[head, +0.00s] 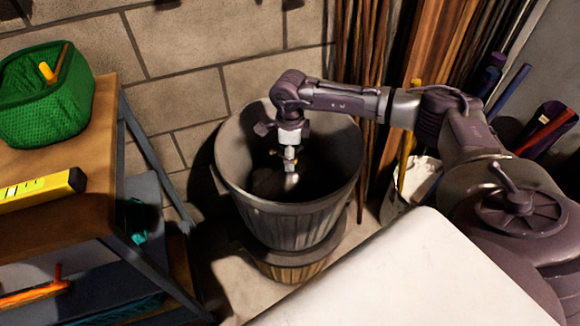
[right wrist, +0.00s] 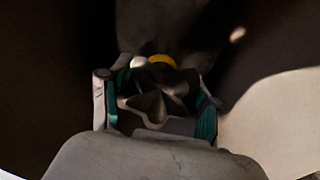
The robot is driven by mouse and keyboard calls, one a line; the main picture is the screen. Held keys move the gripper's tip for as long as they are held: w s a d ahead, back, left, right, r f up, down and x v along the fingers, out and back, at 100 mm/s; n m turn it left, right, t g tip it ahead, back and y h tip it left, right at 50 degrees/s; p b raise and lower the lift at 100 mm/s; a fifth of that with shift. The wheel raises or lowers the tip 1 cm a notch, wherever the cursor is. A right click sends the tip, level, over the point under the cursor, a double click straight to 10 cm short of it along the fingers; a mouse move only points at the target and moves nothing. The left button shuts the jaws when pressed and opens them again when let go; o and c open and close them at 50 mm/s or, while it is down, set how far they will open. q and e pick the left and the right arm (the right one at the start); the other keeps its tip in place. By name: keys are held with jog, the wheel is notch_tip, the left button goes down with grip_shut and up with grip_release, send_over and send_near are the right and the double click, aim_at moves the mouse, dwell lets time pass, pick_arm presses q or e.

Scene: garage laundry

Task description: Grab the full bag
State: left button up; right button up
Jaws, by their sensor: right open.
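My right gripper (head: 291,178) points down inside the bin's mouth, over or beside this shape. In the right wrist view its two fingers are apart (right wrist: 156,108), with a grey, star-like pointed form (right wrist: 158,103) between them. I cannot tell whether that is the bag's gathered top or whether the fingers touch it. My left gripper is not in view.
A wooden-topped shelf (head: 95,125) at left holds a green basket (head: 45,110) and a yellow level (head: 38,192). Wood strips (head: 430,45) lean behind my right arm. A white surface (head: 410,280) lies at the front. The bin's rim surrounds the gripper.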

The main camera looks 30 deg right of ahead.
jog(key=shift+f, duration=0.5)
grip_shut()
jog(key=shift+w+r, duration=0.1)
jog(key=shift+r, duration=0.1)
